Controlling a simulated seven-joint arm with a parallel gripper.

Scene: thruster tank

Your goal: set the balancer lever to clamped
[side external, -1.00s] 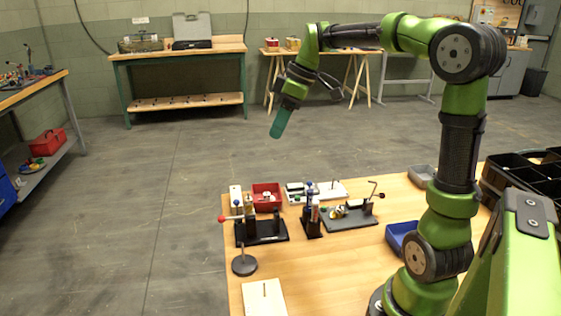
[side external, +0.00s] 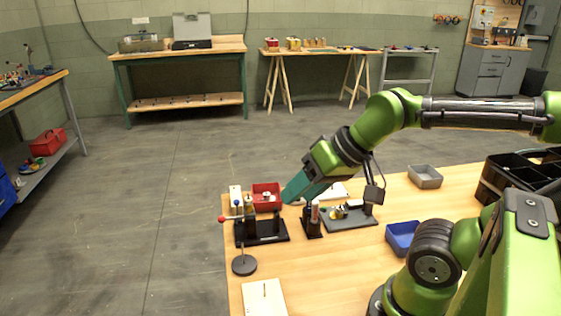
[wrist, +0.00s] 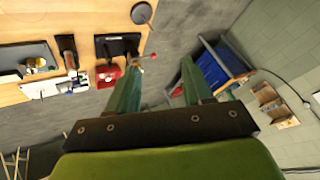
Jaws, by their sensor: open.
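A device on a black base (side external: 262,232) stands near the table's left edge. A lever with a red ball knob (side external: 222,219) sticks out from its left side. I take this for the balancer lever, but no label can be read. The wrist view shows the black base (wrist: 120,44) and the red knob (wrist: 153,56), which lies between the fingertips in the picture but farther off. My gripper (side external: 287,197) is open and empty, above and to the right of the device, tilted down. Both green fingers (wrist: 160,62) show in the wrist view. Whether the lever is clamped cannot be told.
A red bin (side external: 265,190) stands behind the device. A small dark stand (side external: 311,226) and a grey-plated rig (side external: 348,221) are to its right, partly under my arm. A round-based post (side external: 244,265) and a pale board (side external: 264,298) are in front. A blue bin (side external: 401,238) sits farther right.

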